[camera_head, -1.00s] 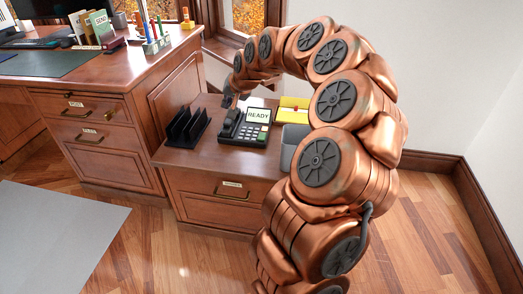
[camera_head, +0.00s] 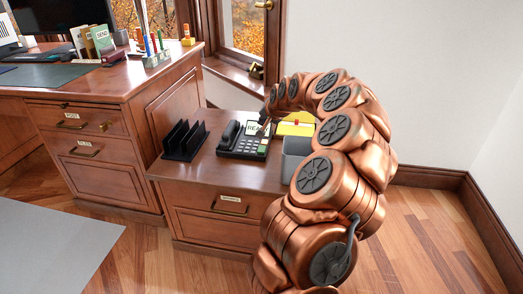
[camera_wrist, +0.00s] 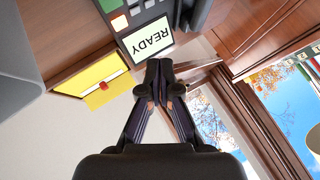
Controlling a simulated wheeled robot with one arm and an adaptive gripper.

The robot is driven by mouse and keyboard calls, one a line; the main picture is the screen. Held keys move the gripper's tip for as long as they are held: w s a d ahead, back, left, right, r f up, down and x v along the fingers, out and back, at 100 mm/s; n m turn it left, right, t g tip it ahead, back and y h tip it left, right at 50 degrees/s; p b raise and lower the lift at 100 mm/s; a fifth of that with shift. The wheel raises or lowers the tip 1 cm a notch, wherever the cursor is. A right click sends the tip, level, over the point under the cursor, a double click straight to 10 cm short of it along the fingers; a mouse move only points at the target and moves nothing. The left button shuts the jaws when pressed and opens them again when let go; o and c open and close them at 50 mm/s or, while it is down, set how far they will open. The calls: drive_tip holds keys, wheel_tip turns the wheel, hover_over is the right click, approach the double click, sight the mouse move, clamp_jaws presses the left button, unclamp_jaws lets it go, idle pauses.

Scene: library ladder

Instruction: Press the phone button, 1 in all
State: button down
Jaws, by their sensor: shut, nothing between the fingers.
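The black desk phone (camera_head: 238,146) sits on the low wooden cabinet, with its handset on the left and a lit screen reading READY, partly hidden by my gripper. In the wrist view the screen (camera_wrist: 148,38) shows upside down, with an orange button (camera_wrist: 119,23), a green one (camera_wrist: 111,5) and pale ones beside it. My gripper (camera_head: 265,127) is at the screen's right edge, small and partly blended with the arm. In the wrist view my gripper (camera_wrist: 158,72) is shut and empty, its tips just beyond the screen's edge. I cannot tell whether it touches the phone.
A black file rack (camera_head: 184,140) stands left of the phone. A yellow box with a red knob (camera_head: 295,125) and a grey bin (camera_head: 296,148) are at the right. The large desk (camera_head: 130,80) stands at the left, the window behind. Open floor lies in front.

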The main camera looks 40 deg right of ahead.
sight(263, 149)
drive_tip(key=shift+f+b, duration=1.6)
drive_tip(key=shift+f, duration=2.7)
drive_tip(key=shift+f, duration=0.1)
drive_tip(key=shift+w+f, duration=0.1)
drive_tip(key=shift+f, duration=0.25)
drive_tip(key=shift+f, duration=0.45)
drive_tip(key=shift+r, duration=0.9)
drive_tip(key=shift+r+p, duration=1.1)
drive_tip(key=shift+r, duration=1.45)
